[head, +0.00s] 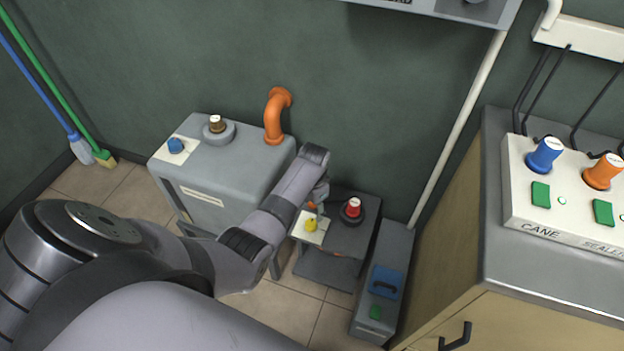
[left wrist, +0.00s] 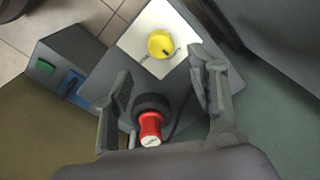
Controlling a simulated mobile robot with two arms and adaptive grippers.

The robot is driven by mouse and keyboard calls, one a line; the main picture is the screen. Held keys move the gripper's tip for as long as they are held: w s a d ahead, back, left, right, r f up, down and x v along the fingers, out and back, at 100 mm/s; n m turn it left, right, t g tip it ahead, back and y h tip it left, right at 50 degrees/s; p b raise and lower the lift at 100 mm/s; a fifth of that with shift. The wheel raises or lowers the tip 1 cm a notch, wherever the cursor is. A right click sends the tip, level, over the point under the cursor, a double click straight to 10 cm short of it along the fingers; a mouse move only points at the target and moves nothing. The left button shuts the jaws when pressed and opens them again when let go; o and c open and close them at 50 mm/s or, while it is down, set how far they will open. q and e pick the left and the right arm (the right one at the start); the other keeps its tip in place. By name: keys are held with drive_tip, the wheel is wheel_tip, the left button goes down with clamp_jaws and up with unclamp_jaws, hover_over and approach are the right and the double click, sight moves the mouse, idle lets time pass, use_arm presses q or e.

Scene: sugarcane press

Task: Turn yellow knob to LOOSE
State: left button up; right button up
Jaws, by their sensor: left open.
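The yellow knob (head: 311,224) sits on a white plate (head: 301,233) on top of a low grey unit, beside a red knob (head: 353,208) on a dark round base. In the left wrist view the yellow knob (left wrist: 161,44) shows on its white plate (left wrist: 141,38), with a small dark pointer mark at its edge; any lettering is too small to read. My left gripper (left wrist: 166,88) is open and empty, its fingers apart above the unit, with the red knob (left wrist: 150,128) showing between them nearer the palm. In the head view my left arm's end hides most of this gripper (head: 317,196). My right gripper does not show.
A narrow grey box (head: 372,322) with a blue handle panel stands to the right. A control panel (head: 560,205) is on the right counter.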

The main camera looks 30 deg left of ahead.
use_arm(q)
drive_tip(key=shift+s+r, duration=0.1)
drive_tip(key=shift+r, duration=1.5)
